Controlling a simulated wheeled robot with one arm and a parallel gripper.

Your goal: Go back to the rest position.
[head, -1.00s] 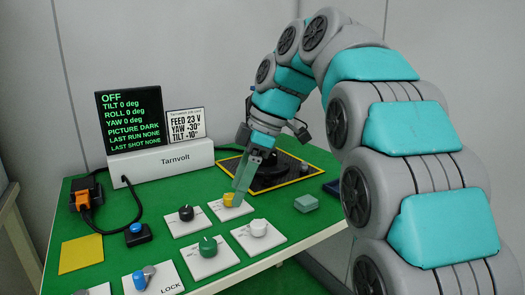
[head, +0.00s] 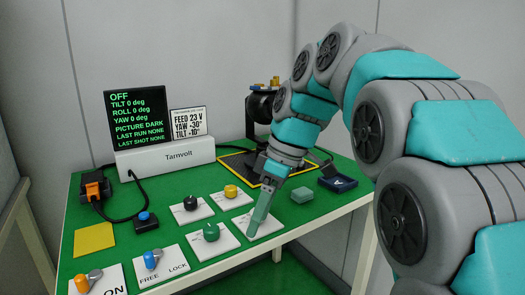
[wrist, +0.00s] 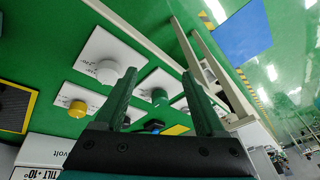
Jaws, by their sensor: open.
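My gripper (head: 262,213) hangs over the front right knob plate (head: 268,222) on the green table and hides that plate's knob in the head view. In the wrist view my gripper (wrist: 160,73) has its two green fingers spread apart with nothing held between them. The white knob (wrist: 108,72) shows just left of the left finger there. The green knob (wrist: 159,97) shows between the fingers, farther off. The yellow knob (head: 231,191) and black knob (head: 190,203) stand on plates behind, apart from the gripper.
The Tarnvolt display (head: 137,122) reads OFF and PICTURE DARK. A feed card (head: 188,122) stands beside it. A gimbal device (head: 262,105) stands on the black mat at the back. Switches (head: 152,259) line the front.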

